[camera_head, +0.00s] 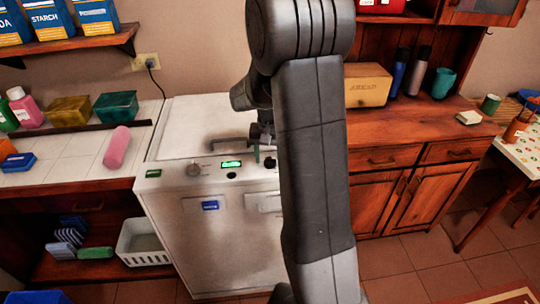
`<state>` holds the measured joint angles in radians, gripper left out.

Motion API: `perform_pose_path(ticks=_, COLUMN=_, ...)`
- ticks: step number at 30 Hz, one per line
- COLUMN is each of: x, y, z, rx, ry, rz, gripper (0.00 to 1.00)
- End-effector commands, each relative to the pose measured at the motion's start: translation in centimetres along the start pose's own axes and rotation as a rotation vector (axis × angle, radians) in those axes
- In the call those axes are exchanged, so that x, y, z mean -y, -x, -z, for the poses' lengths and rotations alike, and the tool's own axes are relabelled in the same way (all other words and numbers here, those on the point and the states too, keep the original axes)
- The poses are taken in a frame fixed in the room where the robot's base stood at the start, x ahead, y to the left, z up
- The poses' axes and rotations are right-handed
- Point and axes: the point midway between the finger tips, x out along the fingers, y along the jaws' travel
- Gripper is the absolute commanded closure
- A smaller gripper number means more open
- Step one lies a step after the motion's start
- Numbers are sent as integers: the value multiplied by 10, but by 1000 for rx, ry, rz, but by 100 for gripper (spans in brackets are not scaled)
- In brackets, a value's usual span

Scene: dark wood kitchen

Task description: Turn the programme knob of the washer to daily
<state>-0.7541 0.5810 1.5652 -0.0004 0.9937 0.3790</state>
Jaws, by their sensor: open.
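The white washer (185,235) stands in the middle, with its control panel along the upper front edge. A round pale knob (193,169) with marks around it sits at the panel's left. A dark knob (270,163) sits at the right, partly hidden by my arm. I cannot read the labels, so which one is the programme knob and where it points is unclear. A lit green display (231,164) lies between them. My gripper (260,147) is open, small and dark above the panel's right part, beside my arm. Whether it touches anything is unclear.
A tiled counter (70,155) with a pink roll (117,147) and boxes adjoins on the left. A white basket (143,243) stands on the low shelf. A wooden cabinet (385,205) with a bread box (367,86) is on the right. Floor shows at lower right.

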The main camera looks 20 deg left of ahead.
Motion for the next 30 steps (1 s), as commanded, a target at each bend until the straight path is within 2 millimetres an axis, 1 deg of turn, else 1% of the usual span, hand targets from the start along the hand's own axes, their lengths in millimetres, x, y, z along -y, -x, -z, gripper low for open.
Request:
perform_pose_path(ticks=5, x=0, y=4, z=0, rx=-1, ry=0, rz=0, gripper=44)
perform_pose_path(ticks=8, x=0, y=15, z=1, rx=-2, ry=0, rz=1, gripper=44)
perform_pose_path(ticks=11, x=0, y=35, z=1, rx=-4, ry=0, rz=2, gripper=44)
perform_pose_path(ticks=18, x=0, y=91, z=1, rx=-5, ry=0, rz=2, gripper=44)
perform_pose_path(ticks=21, x=0, y=110, z=1, rx=-3, ry=0, rz=1, gripper=44)
perform_pose_path(ticks=25, x=0, y=128, z=1, rx=-2, ry=0, rz=1, gripper=44)
perform_pose_path(ticks=30, x=0, y=137, z=0, rx=0, ry=0, rz=0, gripper=44)
